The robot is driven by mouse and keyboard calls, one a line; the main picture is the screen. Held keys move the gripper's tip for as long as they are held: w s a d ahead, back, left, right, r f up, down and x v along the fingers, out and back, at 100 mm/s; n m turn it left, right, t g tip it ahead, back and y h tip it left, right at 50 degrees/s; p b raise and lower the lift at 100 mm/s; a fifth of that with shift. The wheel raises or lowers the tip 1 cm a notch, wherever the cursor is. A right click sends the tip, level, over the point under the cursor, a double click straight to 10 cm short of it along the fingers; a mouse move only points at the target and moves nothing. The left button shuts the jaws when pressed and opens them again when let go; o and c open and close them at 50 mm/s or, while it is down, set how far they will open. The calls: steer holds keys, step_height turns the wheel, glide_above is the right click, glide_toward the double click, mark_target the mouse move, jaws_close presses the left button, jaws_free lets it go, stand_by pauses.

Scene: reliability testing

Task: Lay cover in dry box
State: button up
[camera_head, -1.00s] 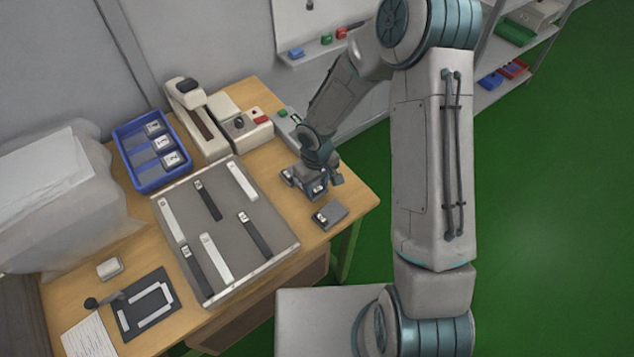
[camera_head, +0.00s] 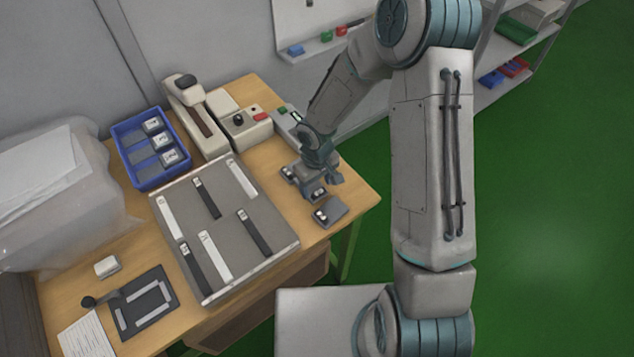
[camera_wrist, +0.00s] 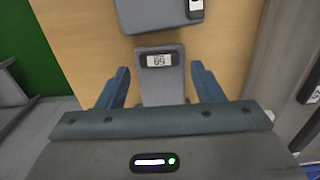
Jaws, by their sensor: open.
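My gripper (camera_head: 320,182) is open and low over the right part of the wooden table. In the wrist view its two blue fingers (camera_wrist: 160,68) stand on either side of a grey flat piece (camera_wrist: 162,84) with a white label, with a gap on both sides. That piece shows partly under the gripper in the head view (camera_head: 317,195). A second grey labelled piece (camera_head: 329,212) lies nearer the table's edge. A blue box (camera_head: 143,181) at the back left holds several grey labelled pieces. I cannot tell which thing is the cover or the dry box.
A grey board (camera_head: 220,231) with dark and white strips lies left of my gripper. A beige device (camera_head: 240,125) stands behind. A dark mat (camera_head: 145,310) and a paper sheet (camera_head: 86,337) lie at the front left. A clear bag (camera_head: 60,215) stands far left.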

steer(key=shift+r+p, duration=0.7)
steer(key=shift+r, duration=0.05)
step_height(320, 180, up, 12)
steer(key=b, duration=0.1)
steer(key=s+d+r+m+t, duration=0.1)
steer(key=s+d+r+m, duration=0.2)
steer(key=s+d+r, duration=0.3)
steer(key=s+d+r+m+t, duration=0.2)
steer(key=s+d+r, duration=0.4)
steer(key=s+r, duration=0.4)
steer(key=shift+s+d+m+t, duration=0.3)
steer(key=shift+s+m, duration=0.25)
steer(key=shift+m, duration=0.35)
steer(key=shift+r, duration=0.1)
